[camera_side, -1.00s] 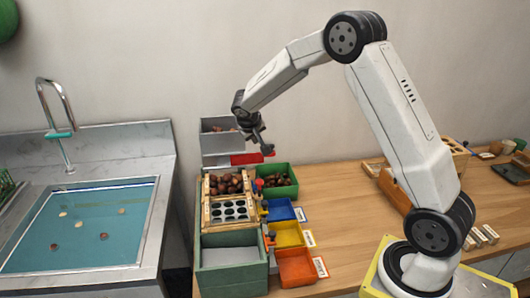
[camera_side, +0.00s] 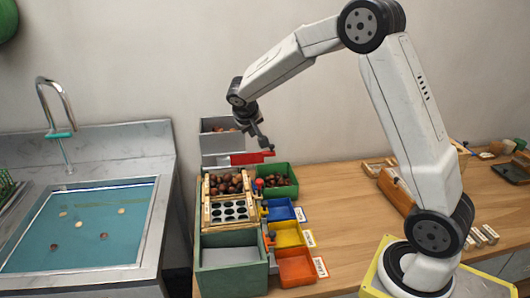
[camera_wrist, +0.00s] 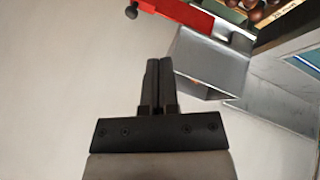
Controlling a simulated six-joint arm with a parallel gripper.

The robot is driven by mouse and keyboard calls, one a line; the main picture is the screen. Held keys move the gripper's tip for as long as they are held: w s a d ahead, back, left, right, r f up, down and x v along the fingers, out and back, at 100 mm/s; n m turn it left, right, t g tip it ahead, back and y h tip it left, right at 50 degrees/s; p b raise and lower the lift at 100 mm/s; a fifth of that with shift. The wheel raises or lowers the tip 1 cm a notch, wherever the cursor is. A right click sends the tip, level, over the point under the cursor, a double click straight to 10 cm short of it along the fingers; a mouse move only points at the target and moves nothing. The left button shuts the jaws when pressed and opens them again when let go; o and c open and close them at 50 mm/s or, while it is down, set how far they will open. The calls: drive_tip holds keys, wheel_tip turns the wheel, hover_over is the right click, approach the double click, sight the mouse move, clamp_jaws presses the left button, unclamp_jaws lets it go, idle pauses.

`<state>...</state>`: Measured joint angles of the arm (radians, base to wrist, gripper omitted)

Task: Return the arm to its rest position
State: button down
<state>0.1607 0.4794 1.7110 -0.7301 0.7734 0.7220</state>
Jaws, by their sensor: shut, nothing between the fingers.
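My gripper (camera_side: 268,146) is in the air above the back of the table, over the red piece (camera_side: 250,157) beside the grey bin (camera_side: 217,143). In the wrist view my gripper (camera_wrist: 159,64) has its two dark fingers together with nothing between them. The red piece (camera_wrist: 190,14) and the grey bin (camera_wrist: 208,65) also show there, beyond the fingertips. My arm reaches up and over from the right side of the table.
A wooden sorting frame (camera_side: 206,212) holds chestnuts, with a green bin (camera_side: 278,191) of chestnuts beside it. Blue (camera_side: 278,214), yellow (camera_side: 286,240) and orange (camera_side: 296,272) trays line its right. A sink (camera_side: 75,267) with water stands left. The air above the table is mostly clear.

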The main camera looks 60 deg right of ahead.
drive_tip(key=s+a+f+n+y, duration=0.2)
drive_tip(key=s+a+f+y, duration=0.1)
drive_tip(key=s+a, duration=0.5)
drive_tip(key=s+a+f+n+y, duration=0.2)
drive_tip(key=s+a, duration=0.6)
drive_tip(key=s, duration=0.5)
wheel_tip(320, 180, down, 2)
drive_tip(key=shift+s+a+n+y, duration=0.2)
drive_tip(key=shift+s+n+y, duration=0.1)
drive_tip(key=shift+y, duration=0.3)
